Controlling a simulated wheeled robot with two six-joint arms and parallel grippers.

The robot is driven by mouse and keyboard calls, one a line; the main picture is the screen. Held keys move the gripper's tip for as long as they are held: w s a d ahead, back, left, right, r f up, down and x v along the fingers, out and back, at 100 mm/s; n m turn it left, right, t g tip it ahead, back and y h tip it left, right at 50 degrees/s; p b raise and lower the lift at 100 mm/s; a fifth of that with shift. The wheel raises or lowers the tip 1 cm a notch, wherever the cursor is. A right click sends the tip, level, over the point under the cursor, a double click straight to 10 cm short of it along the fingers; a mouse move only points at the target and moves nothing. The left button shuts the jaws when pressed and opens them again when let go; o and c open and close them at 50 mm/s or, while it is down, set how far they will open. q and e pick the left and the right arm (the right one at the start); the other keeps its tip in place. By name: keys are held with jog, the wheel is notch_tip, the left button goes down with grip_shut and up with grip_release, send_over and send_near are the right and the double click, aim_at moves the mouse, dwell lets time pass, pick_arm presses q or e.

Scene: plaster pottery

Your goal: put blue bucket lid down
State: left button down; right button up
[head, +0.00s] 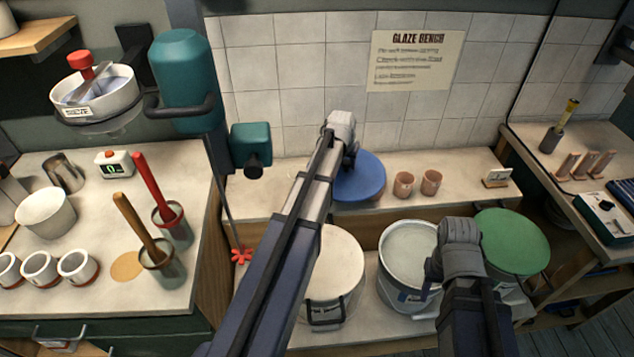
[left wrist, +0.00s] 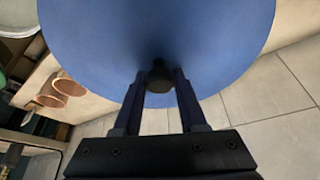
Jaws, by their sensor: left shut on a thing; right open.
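The blue bucket lid (head: 362,178) is a round blue disc at the back shelf, left of two small cups. In the left wrist view the lid (left wrist: 100,40) fills the upper part, and my left gripper (left wrist: 160,82) is shut on its dark knob. In the head view my left gripper (head: 346,150) is at the lid, its fingers largely hidden by the arm. I cannot tell whether the lid touches the shelf. An open bucket (head: 408,242) with pale contents and a blue label stands on the lower bench. My right gripper (head: 452,265) is in front of its right side, open and empty.
A white-lidded bucket (head: 338,262) and a green-lidded bucket (head: 511,240) flank the open bucket. Two terracotta cups (head: 404,184) stand right of the lid. A teal mixer (head: 186,68) stands left.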

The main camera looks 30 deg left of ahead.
pick_arm(q)
jog(key=shift+n, duration=0.5)
jog(key=a, duration=1)
jog(key=shift+a+r, duration=0.3)
jog(key=shift+a, duration=0.05)
notch_tip(320, 180, down, 10)
jog(key=b, duration=1)
jog(key=shift+f, duration=0.15)
jog(key=shift+c, duration=2.3)
grip_release()
